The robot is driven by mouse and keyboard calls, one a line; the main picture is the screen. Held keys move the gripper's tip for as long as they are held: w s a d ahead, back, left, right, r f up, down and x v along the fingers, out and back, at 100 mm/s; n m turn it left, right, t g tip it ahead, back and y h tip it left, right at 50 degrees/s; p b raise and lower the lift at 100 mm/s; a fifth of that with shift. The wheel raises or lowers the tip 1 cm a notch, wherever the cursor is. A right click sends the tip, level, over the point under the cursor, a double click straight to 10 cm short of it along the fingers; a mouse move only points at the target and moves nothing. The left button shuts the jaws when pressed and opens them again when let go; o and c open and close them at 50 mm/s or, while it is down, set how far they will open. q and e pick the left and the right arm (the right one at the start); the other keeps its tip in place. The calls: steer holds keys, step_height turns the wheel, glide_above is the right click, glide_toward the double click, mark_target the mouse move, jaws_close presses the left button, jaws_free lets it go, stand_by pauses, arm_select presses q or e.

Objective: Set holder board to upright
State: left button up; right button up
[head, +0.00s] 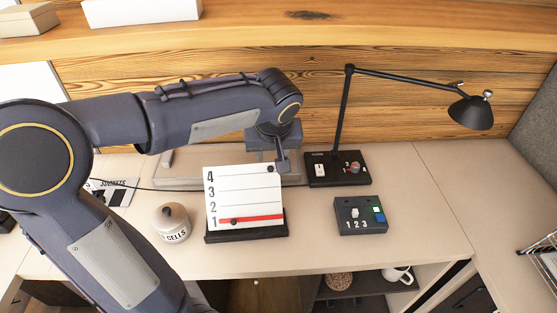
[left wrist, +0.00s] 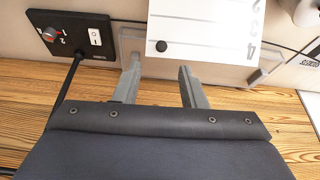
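The holder board (head: 245,190) is a white panel marked 4, 3, 2, 1 from top to bottom, with a red strip at 1 and two dark knobs. It stands in a black base (head: 246,232) on the desk and appears to lean back. My left gripper (head: 283,158) is just behind the board's top right corner, with a finger pointing down. In the left wrist view, its two fingers (left wrist: 160,66) are apart with nothing gripped between them, and the board (left wrist: 205,28) shows upside down beyond them. Contact with the board cannot be told. My right gripper is out of view.
A black lamp (head: 340,125) on a switch base stands right of the board, behind a black button box (head: 361,216). A round "cells" jar (head: 171,223) stands at the left. A wooden plank wall (head: 400,100) is close behind.

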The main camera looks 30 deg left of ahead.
mark_target(271, 168)
arm_select(q)
steer(key=x, duration=0.7)
steer(key=shift+s, duration=0.2)
steer(key=shift+c, duration=0.5)
jaws_close()
